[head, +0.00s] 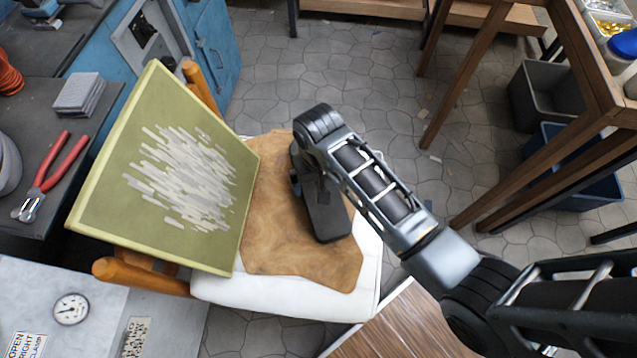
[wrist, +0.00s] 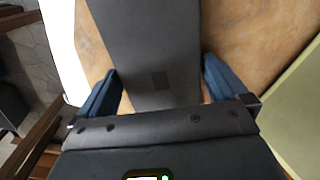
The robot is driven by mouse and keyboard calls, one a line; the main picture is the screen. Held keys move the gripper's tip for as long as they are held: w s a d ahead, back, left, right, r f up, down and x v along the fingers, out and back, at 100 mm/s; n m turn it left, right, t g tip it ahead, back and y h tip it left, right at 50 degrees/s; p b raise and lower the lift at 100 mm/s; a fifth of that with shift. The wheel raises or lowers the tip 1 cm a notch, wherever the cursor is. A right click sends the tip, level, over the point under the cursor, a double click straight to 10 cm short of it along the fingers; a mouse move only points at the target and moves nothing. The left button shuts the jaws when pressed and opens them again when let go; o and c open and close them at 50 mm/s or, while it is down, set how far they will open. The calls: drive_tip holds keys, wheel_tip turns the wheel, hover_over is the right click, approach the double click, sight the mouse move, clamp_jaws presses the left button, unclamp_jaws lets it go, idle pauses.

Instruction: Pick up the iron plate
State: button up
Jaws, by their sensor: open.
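The iron plate, a flat dark grey slab (head: 330,218), lies on a brown leather hide (head: 270,235) on the white chair seat. My arm hides its far end in the head view. In the wrist view the plate (wrist: 145,45) runs from the top edge down between the two blue fingers of my gripper (wrist: 160,72). The gripper is open, with one finger on each side of the plate. A gap of hide shows beside the right finger. I cannot tell how far the fingertips are above the hide.
A green-framed panel with pale strips (head: 190,170) leans on the chair, left of the plate. A bench with red pliers (head: 52,172) is at the far left. A wooden table (head: 575,130) with bins beneath stands at the right.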

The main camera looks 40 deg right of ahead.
drive_tip(key=shift+c, duration=0.2)
drive_tip(key=c, duration=1.7)
drive_tip(key=shift+w+r, duration=0.15)
drive_tip(key=shift+r, duration=0.05)
drive_tip(key=shift+r, duration=0.9)
drive_tip(key=r, duration=0.2)
drive_tip(key=shift+d+r+p, duration=0.25)
drive_tip(key=shift+r+p, duration=0.05)
drive_tip(key=shift+p, duration=0.05)
drive_tip(key=s+d+r, duration=0.2)
drive_tip(key=d, duration=0.1)
drive_tip(key=s+d+r, duration=0.2)
drive_tip(key=d, duration=0.1)
drive_tip(key=s+d+r, duration=0.2)
drive_tip(key=d, duration=0.1)
drive_tip(key=shift+s+d+r+p, duration=0.1)
drive_tip(key=shift+s+r+p, duration=0.15)
drive_tip(key=shift+s+p, duration=0.1)
